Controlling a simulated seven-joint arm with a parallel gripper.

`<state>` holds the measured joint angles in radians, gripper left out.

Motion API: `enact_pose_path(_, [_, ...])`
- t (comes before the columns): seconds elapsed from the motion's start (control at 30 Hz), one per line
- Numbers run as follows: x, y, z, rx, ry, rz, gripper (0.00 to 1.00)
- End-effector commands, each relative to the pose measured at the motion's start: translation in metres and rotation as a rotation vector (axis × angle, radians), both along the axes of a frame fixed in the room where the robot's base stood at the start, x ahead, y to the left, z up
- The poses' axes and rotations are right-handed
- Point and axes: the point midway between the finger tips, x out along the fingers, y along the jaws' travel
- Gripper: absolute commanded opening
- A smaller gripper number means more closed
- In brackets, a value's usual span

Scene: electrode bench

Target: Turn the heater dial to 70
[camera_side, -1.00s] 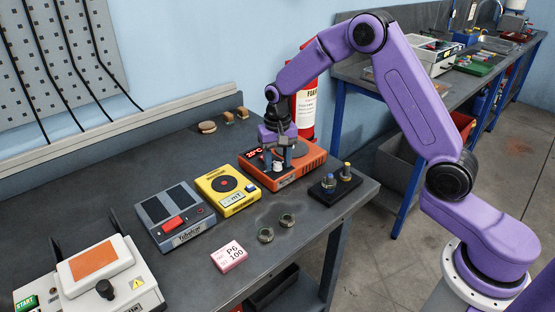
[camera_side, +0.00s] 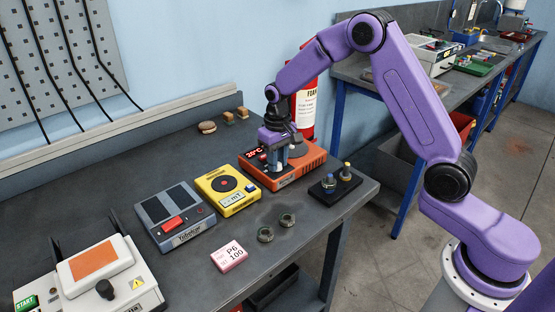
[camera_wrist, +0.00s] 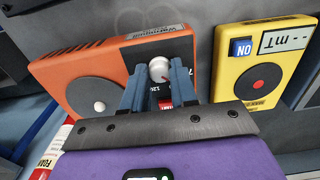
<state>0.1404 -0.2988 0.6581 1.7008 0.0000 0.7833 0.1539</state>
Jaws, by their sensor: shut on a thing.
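My gripper (camera_side: 277,166) is over the heater's front panel, fingers pointing down. In the wrist view the heater (camera_wrist: 60,65) has a white round dial (camera_wrist: 158,70), and my gripper (camera_wrist: 158,82) is shut on it, one finger on each side. The side view mostly hides the dial.
A yellow device (camera_side: 228,185) stands close left of the heater, a grey one (camera_side: 173,216) beyond it. A black stand (camera_side: 329,190) with small posts is close at the front right.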

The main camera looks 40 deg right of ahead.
Motion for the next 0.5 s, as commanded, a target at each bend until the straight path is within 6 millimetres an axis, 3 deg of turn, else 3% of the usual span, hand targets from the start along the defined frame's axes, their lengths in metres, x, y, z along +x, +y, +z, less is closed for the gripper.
enact_pose_path(0.5, [0.0007,-0.0001,0.0009,0.000,-0.003,0.310,0.00])
